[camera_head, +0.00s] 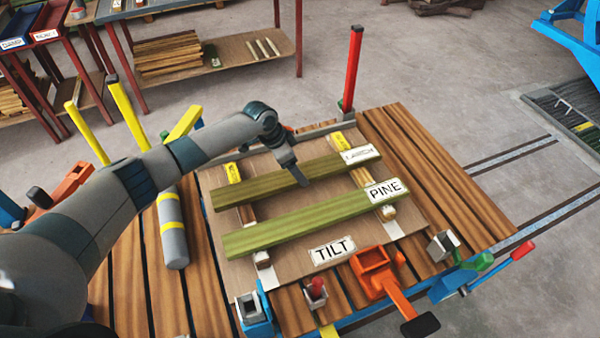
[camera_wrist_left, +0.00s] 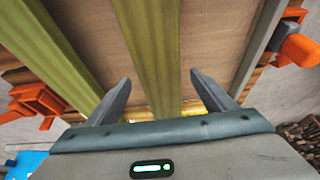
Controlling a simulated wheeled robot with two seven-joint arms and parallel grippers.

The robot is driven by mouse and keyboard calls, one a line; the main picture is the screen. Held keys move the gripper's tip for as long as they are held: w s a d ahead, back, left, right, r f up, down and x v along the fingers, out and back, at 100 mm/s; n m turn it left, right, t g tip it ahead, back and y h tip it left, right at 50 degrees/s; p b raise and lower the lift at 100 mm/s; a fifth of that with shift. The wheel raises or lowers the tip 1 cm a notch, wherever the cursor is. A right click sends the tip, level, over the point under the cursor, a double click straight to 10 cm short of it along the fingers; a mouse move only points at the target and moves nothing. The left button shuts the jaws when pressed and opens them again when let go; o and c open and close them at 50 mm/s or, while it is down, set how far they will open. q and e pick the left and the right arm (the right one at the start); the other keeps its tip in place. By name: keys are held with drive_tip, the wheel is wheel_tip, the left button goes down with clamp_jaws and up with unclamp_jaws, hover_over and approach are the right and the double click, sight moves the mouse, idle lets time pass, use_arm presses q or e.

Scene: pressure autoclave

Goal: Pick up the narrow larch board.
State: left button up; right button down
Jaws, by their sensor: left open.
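The narrow larch board (camera_head: 255,187) is greenish and lies across two supports on a brown panel, with a LARCH label (camera_head: 361,154) at its right end. The pine board (camera_head: 300,221) lies nearer, roughly parallel, labelled PINE. My left gripper (camera_head: 293,172) is over the middle of the larch board, open and empty. In the left wrist view, the larch board (camera_wrist_left: 150,50) runs between the two spread fingers of my left gripper (camera_wrist_left: 164,90), and the pine board (camera_wrist_left: 45,55) is at the left. I cannot tell how far the fingertips reach down beside the board. My right gripper is not in view.
A TILT label (camera_head: 332,250) is on the panel's front. An orange clamp (camera_head: 375,272) stands at the front edge, a red post (camera_head: 352,70) behind. The slatted bed (camera_head: 440,190) is clear at right.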

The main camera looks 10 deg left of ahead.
use_arm(q)
drive_tip(key=shift+x, duration=0.8)
drive_tip(key=shift+f, duration=0.15)
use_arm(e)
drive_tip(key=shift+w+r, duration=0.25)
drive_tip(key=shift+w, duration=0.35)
use_arm(q)
drive_tip(key=c, duration=1.6)
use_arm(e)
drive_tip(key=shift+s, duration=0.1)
use_arm(q)
drive_tip(key=shift+c, duration=0.2)
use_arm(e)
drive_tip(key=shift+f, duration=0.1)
